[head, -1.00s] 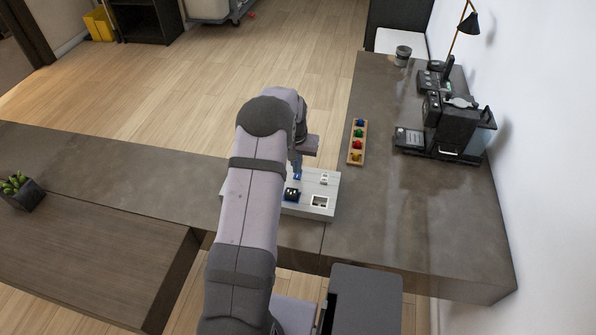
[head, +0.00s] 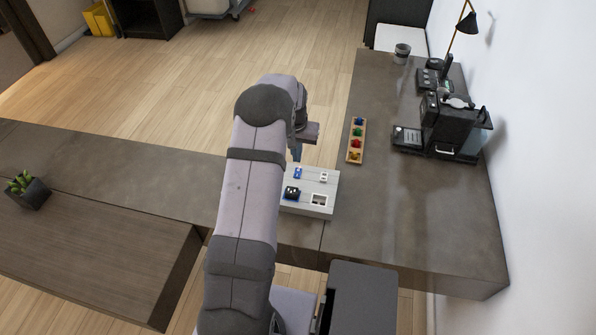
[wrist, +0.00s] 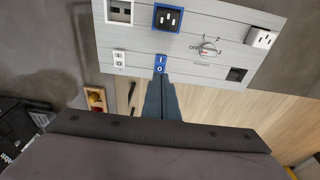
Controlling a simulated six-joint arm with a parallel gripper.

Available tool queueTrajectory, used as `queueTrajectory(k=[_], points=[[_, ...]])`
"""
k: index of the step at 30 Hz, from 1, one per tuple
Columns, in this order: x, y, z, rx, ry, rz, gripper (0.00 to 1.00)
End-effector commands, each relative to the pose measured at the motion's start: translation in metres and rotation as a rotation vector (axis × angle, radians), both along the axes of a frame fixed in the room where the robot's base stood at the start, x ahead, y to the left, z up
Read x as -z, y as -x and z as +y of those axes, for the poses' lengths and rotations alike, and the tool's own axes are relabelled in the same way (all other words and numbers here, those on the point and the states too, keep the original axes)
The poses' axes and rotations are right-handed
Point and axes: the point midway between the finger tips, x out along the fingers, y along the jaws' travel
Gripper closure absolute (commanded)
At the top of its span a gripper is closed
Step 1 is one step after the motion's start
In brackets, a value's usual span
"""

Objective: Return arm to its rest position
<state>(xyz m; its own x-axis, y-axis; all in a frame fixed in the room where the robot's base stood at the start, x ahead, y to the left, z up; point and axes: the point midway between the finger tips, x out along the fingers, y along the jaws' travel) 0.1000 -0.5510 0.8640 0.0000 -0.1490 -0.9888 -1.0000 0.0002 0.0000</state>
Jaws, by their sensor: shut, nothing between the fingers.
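My gripper (head: 297,157) is shut and empty. In the head view it hangs just beyond the far edge of the grey panel (head: 328,182), partly hidden by my arm. In the wrist view the closed fingers (wrist: 160,82) point at the blue rocker switch (wrist: 160,63) marked I and O, with their tips overlapping its near side in the picture. In the head view the blue switch (head: 298,173) shows clear of the fingers. The arm is stretched out over the counter.
A wooden tray (head: 348,156) of coloured pieces lies right of the panel, and a coffee machine (head: 447,128) stands farther right. A potted plant (head: 28,190) stands left.

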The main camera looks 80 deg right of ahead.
Motion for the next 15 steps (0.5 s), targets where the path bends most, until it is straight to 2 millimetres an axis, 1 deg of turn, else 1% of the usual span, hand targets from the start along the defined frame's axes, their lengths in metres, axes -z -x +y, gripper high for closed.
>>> queueTrajectory(k=[6,8,11,14,15], points=[[0.0,0.0,0.0,0.0,0.0,0.0,1.0],[-0.002,-0.005,0.002,-0.01,0.0,0.0,1.0],[-0.007,-0.024,0.008,-0.047,-0.002,0.0,1.0],[-0.016,-0.057,0.024,-0.115,-0.008,0.001,1.0],[-0.021,-0.074,0.033,-0.15,-0.011,0.001,1.0]])
